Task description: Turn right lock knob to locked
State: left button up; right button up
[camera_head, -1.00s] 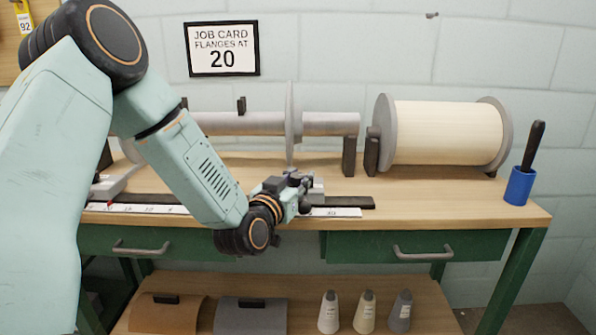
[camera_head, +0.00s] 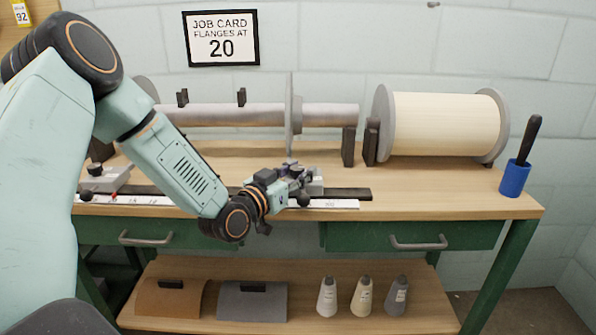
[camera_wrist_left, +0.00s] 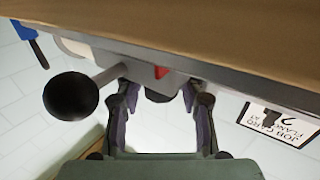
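The right carriage (camera_head: 314,187) sits on the dark rail at the bench's front edge, partly hidden by my left gripper (camera_head: 287,187). In the left wrist view a black ball (camera_wrist_left: 71,96) on a grey rod sticks out of the carriage, left of my left gripper (camera_wrist_left: 158,95). A dark rounded knob (camera_wrist_left: 160,96) sits between the two fingers, below a red pointer (camera_wrist_left: 161,72). The fingers stand apart, with a gap on each side of this knob, so the gripper looks open. I cannot read the knob's lock position. My right gripper is out of view.
A steel bar with a grey flange (camera_head: 290,115) runs behind the carriage. A cream-wound spool (camera_head: 445,125) and a blue cup (camera_head: 515,179) stand to the right. A white scale strip (camera_head: 335,204) lines the front edge. Drawers and a shelf with cones (camera_head: 362,297) are below.

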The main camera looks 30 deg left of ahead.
aim_at(292, 175)
pick_arm(q)
jog(key=shift+o, duration=1.2)
jog(key=shift+w, duration=0.1)
jog(key=shift+s+a, duration=0.15)
jog(key=shift+s, duration=0.8)
jog(key=shift+s+a, duration=0.1)
jog(key=shift+s, duration=1.45)
jog(key=shift+s+a, duration=0.25)
jog(key=shift+s, duration=0.45)
jog(key=shift+s+d, duration=0.2)
jog(key=shift+s, duration=0.25)
jog(key=shift+s+d, duration=0.1)
